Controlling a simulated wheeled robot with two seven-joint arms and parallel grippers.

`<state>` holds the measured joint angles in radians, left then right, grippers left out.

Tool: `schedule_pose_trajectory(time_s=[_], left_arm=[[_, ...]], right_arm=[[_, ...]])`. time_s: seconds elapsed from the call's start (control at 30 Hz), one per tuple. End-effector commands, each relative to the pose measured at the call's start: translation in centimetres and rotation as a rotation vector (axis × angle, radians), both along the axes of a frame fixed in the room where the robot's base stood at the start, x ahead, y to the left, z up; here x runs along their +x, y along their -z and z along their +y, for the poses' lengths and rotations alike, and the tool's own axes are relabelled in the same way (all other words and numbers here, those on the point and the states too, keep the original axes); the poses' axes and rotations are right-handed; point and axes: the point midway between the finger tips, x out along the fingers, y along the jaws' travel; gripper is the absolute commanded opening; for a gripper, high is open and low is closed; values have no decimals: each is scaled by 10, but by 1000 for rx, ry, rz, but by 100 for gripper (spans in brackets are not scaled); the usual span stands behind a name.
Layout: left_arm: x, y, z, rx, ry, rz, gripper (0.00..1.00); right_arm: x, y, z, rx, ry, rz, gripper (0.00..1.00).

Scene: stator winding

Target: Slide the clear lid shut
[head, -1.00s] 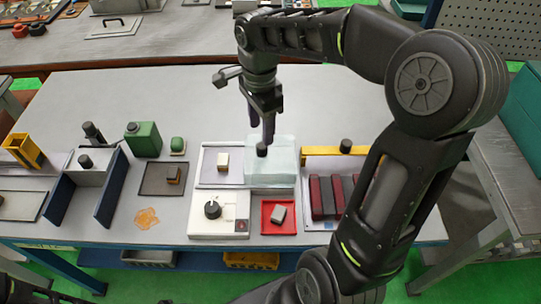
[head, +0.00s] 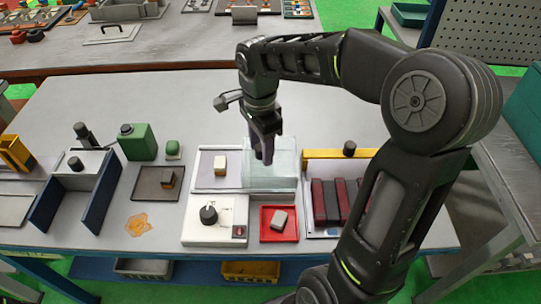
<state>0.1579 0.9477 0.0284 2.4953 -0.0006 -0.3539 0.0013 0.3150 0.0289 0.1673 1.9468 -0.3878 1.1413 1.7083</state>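The clear lid (head: 284,172) is a see-through, pale box-like cover at the right end of a white-framed grey tray (head: 204,183). The left part of the tray is uncovered, and a small cream block (head: 220,165) sits there. My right gripper (head: 264,161) points down at the lid, with its dark fingertips low over the lid's middle. The dark knob on the lid is hidden at the fingers, so I cannot tell whether they are closed on it. My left gripper is not in view.
A white box with a black knob (head: 208,214) and a red tray (head: 266,229) with a grey block stand in front. A yellow-barred rack (head: 325,154) of dark red and black bars stands close right. A green canister (head: 138,142) stands left.

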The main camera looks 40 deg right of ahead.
Motion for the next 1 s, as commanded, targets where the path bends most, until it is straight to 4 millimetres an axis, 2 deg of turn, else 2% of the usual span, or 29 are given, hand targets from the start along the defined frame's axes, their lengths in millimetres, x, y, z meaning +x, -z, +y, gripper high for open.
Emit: schedule_pose_trajectory(time_s=[0.03, 0.37, 0.57, 1.0], left_arm=[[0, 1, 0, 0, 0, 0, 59], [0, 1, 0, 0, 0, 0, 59], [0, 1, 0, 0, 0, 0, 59], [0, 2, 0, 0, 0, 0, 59]], right_arm=[[-1, 4, 0, 2, -1, 5, 39], [-1, 5, 0, 1, 0, 4, 12], [0, 5, 1, 1, 0, 5, 12], [13, 5, 18, 1, -1, 4, 12]])
